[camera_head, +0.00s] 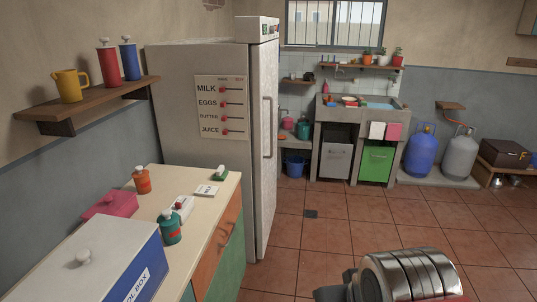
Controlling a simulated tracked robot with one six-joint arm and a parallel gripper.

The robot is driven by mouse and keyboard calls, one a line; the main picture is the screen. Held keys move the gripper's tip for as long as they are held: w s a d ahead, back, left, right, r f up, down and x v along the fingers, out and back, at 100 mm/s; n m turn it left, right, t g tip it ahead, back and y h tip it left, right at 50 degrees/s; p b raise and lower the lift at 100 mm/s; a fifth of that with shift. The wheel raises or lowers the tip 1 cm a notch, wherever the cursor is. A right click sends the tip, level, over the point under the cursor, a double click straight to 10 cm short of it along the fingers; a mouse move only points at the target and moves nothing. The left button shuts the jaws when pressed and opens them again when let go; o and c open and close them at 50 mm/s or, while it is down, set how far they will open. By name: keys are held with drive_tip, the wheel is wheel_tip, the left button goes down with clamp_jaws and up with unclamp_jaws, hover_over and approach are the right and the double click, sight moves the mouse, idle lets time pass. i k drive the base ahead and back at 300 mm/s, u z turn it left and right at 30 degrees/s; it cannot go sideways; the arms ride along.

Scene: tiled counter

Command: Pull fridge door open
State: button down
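The tall white fridge (172,88) stands left of the middle, against the left wall. Its door (262,190) faces right and is seen at a steep angle. The door looks shut against the fridge body. A long upright handle (268,127) runs along the door's outer face, and nothing touches it. A ribbed metal part of my arm shows at the bottom right, well apart from the fridge. No gripper fingers are in view.
A counter (150,183) with bottles and a cool box (88,262) stands in front of the fridge's side. The tiled floor (340,225) right of the door is clear. A sink unit (356,135) and gas cylinders (420,150) stand at the back.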

sight(263, 56)
drive_tip(key=z, duration=0.05)
drive_tip(key=i, duration=1)
drive_tip(key=u, duration=0.05)
